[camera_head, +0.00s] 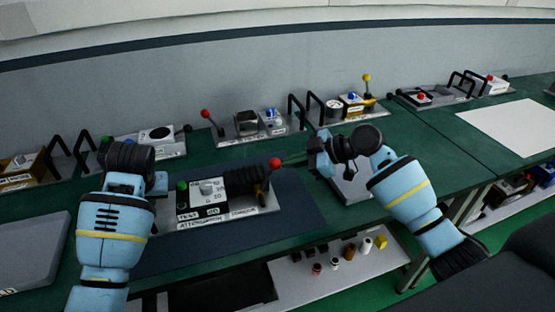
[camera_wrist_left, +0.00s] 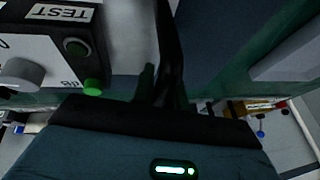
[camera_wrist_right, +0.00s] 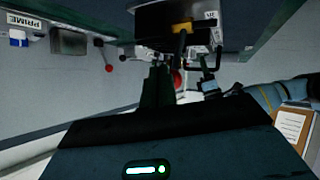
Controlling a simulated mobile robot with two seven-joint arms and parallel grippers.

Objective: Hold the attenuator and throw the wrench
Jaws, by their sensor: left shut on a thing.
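The attenuator (camera_head: 225,212) is the labelled device at the middle of the bench, with a green button, a pale knob and a black ribbed part. Its lever, apparently the wrench, has a red ball (camera_head: 275,163) and stands at its right end. My left gripper (camera_wrist_left: 162,85) is shut on a dark upright bar, seemingly a handle at the attenuator's left end; the head view hides the grip behind my wrist. My right gripper (camera_wrist_right: 158,85) appears shut and empty, its fingers close together. In the right wrist view the red ball (camera_wrist_right: 177,79) shows just beyond them; contact is unclear.
Other devices line the back of the green bench, including one with a red-ball lever (camera_head: 205,113) and one with a yellow-ball lever (camera_head: 367,78). A white sheet (camera_head: 512,127) lies at right. A lower shelf (camera_head: 325,283) holds several small parts.

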